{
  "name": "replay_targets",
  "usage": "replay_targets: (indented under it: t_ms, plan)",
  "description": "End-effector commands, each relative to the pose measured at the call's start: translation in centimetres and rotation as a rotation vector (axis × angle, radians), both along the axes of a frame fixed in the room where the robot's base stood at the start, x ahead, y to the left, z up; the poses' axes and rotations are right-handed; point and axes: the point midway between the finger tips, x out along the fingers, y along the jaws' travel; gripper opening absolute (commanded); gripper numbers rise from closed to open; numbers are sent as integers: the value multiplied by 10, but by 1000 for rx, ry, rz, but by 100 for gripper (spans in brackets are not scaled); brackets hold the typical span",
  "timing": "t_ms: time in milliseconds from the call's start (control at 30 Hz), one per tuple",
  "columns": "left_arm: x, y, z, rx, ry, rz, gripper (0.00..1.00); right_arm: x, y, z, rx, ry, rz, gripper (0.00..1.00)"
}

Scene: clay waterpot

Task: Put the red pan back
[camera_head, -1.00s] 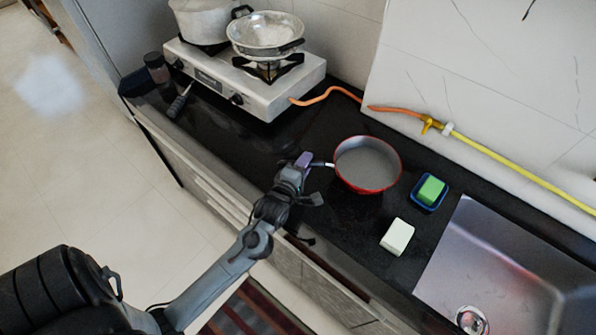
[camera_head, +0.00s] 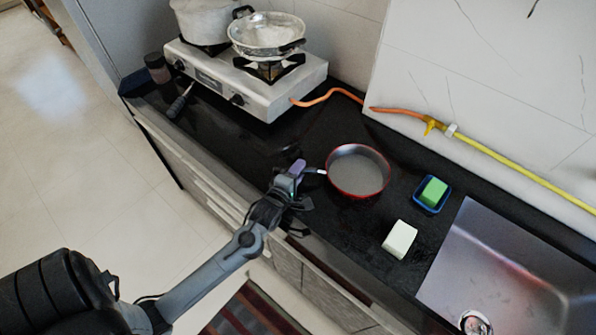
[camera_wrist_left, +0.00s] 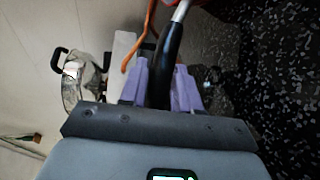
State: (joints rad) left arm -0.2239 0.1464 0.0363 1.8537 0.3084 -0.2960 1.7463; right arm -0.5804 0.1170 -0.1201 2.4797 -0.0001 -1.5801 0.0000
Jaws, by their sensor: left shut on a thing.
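The red pan (camera_head: 358,171) is on or just above the black countertop, right of my left gripper in the head view. Its grey inside faces up. My left gripper (camera_head: 301,171) is shut on the pan's handle. In the left wrist view, the purple fingers (camera_wrist_left: 160,84) sit either side of the black handle (camera_wrist_left: 168,62), and a silver neck runs up from it. Whether the pan touches the counter is hard to tell. My right gripper is not in view.
A gas stove (camera_head: 245,89) with a pot (camera_head: 203,20) and a steel pan (camera_head: 266,33) stands at the back left. A green sponge (camera_head: 433,191) in a blue dish, a white block (camera_head: 399,239) and the sink (camera_head: 500,265) lie to the right. Counter between stove and pan is clear.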

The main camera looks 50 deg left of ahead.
Motion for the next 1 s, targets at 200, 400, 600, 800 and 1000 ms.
replay_targets:
  t_ms: [200, 400, 600, 800, 1000]
  plan:
    - [0, 0, -3, -1, 1, 0, 33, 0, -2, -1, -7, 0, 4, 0]
    - [0, 0, -2, 0, 0, 0, 57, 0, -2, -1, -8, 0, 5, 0]
    - [0, 0, -2, 0, 0, 0, 57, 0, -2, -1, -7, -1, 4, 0]
    - [-6, -2, 1, -2, 2, 0, 57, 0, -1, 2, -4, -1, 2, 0]
    - [-33, -12, 7, -2, 3, 0, 57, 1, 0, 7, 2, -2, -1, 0]
